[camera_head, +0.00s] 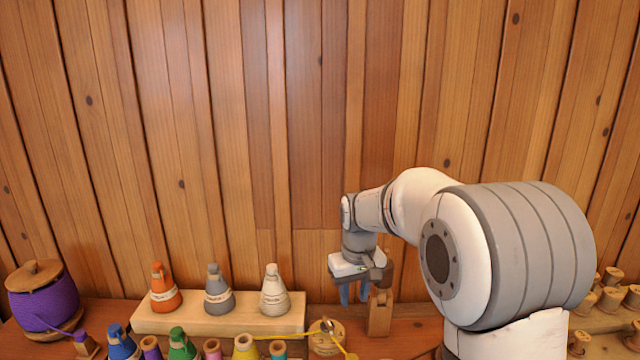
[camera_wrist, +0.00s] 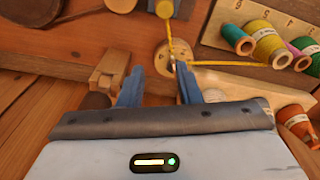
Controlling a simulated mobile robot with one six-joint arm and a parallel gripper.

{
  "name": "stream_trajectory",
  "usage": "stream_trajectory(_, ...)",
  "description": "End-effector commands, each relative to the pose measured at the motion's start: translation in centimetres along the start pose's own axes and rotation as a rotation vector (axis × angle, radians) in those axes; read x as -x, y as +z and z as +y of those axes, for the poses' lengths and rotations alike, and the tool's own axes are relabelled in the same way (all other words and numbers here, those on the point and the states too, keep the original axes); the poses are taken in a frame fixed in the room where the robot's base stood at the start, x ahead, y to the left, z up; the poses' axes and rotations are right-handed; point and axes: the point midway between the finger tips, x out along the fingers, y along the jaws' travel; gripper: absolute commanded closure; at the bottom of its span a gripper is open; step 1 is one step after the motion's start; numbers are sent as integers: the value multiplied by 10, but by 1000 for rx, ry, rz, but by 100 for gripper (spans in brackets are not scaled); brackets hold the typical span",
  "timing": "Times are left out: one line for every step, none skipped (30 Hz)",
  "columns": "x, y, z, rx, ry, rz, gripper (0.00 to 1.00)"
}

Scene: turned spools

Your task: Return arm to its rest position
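My arm reaches in from the right in the head view, and my gripper (camera_head: 355,292) points down over the bench, just left of an upright wooden post (camera_head: 379,315). In the wrist view the two blue fingers of my gripper (camera_wrist: 160,82) stand apart with nothing between them. A round wooden disc (camera_wrist: 165,62) with yellow thread lies beyond the fingertips; it also shows in the head view (camera_head: 325,343). The lower fingertips are partly hard to make out in the head view.
A pale wooden block (camera_head: 220,320) holds orange (camera_head: 164,290), grey (camera_head: 218,291) and off-white (camera_head: 273,291) cones of thread. A large purple spool (camera_head: 45,305) stands at far left. Several coloured spools line the front edge. Bare wooden spools (camera_head: 610,290) stand at right. A plank wall closes the back.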

Motion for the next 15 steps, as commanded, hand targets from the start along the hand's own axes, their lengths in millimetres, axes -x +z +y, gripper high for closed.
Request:
stream_trajectory(14, 21, 3, -25, 4, 18, 69)
stream_trajectory(20, 33, 4, -38, 6, 26, 69)
stream_trajectory(27, 48, 6, -56, 8, 35, 69)
stream_trajectory(32, 60, 7, -71, 10, 43, 69)
stream_trajectory(37, 72, 7, -85, 12, 51, 69)
stream_trajectory(42, 88, 8, -102, 14, 61, 69)
stream_trajectory(45, 100, 8, -116, 16, 69, 69)
stream_trajectory(48, 112, 8, -130, 18, 77, 69)
stream_trajectory(51, 129, 8, -149, 20, 88, 69)
stream_trajectory(53, 141, 7, -162, 22, 95, 69)
stream_trajectory(54, 153, 7, -175, 24, 103, 69)
stream_trajectory(55, 169, 6, -194, 26, 113, 69)
stream_trajectory(56, 181, 5, -207, 28, 121, 69)
stream_trajectory(55, 192, 4, -220, 30, 129, 69)
stream_trajectory(54, 206, 3, -235, 32, 137, 69)
